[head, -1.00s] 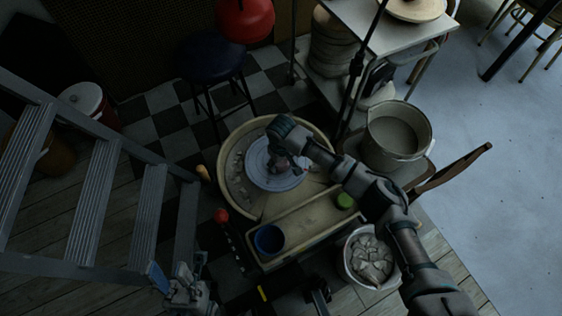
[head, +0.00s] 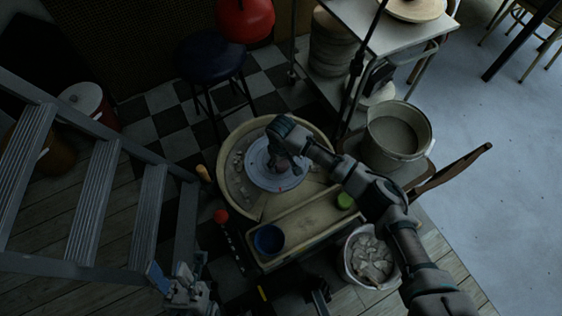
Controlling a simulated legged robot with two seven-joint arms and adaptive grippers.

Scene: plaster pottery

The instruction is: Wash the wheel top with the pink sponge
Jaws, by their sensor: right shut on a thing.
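The wheel top (head: 260,178) is a pale round disc inside the tan splash pan of the pottery wheel, at the middle of the head view. My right gripper (head: 285,168) reaches in from the right and points down over the disc. It is shut on the pink sponge (head: 283,169), which shows only as a small dull pink patch, mostly hidden by the fingers. The sponge is low at the disc; I cannot tell whether it touches. My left gripper (head: 188,292) is at the bottom left beside the ladder's foot, small and dark, its jaws unclear.
Grey scraps lie in the splash pan (head: 231,181). A blue cup (head: 269,240) and a green item (head: 345,200) sit on the wheel's front deck. A large bucket (head: 396,135) stands right, a scrap bucket (head: 368,262) below it. A metal ladder (head: 90,200) fills the left.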

